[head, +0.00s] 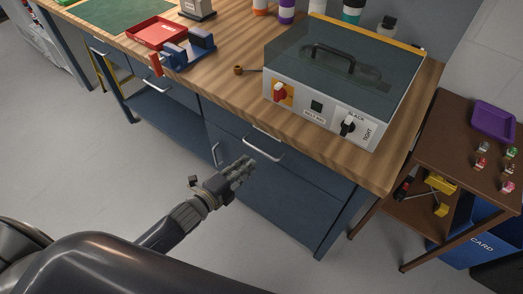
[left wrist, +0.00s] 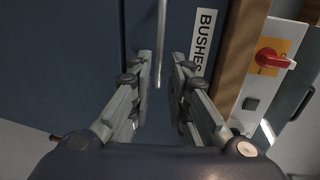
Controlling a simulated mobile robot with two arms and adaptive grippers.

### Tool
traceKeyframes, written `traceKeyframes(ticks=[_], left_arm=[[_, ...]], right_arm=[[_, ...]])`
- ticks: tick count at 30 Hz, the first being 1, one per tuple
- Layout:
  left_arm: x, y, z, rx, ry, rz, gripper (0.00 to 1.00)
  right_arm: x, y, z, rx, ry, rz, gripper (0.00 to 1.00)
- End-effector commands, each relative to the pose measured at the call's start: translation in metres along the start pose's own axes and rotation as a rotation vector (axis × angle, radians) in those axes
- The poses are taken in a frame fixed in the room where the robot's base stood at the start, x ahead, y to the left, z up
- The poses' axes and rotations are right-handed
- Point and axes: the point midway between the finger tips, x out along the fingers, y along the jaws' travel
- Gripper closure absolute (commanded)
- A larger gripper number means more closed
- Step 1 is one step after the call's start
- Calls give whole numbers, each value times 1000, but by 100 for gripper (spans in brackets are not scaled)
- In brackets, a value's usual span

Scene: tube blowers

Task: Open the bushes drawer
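The bushes drawer (head: 300,172) is a dark blue front under the right part of the wooden workbench and looks closed. Its silver bar handle (head: 265,148) is in the head view, just beyond my left gripper (head: 244,168). In the left wrist view, the white BUSHES label (left wrist: 203,42) is to the right of the handle (left wrist: 161,35). My left gripper (left wrist: 162,62) is open and empty, its two fingers apart and pointing at the handle, which shows between the fingertips. I cannot tell whether they touch it. My right gripper is not in view.
A control box (head: 320,108) with a clear lid and red switch stands on the workbench (head: 225,82) above the drawer. A cupboard handle (head: 215,154) is below left. A brown side table (head: 450,140) stands right. The floor (head: 90,165) at left is clear.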

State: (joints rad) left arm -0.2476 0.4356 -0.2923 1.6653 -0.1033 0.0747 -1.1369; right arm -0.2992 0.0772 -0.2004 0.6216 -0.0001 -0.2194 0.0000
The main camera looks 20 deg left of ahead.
Motion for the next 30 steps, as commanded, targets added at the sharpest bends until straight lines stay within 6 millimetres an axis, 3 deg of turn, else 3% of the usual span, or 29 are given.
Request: traceKeyframes(ticks=[9,15,29,30], left_arm=[[56,-1,0,-2,-1,-1,83],[82,0,0,-4,-1,1,83],[93,0,0,-3,-1,2,83],[93,1,0,-3,-1,2,90]], right_arm=[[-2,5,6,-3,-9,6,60],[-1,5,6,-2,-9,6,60],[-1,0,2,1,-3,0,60],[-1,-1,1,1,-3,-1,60]])
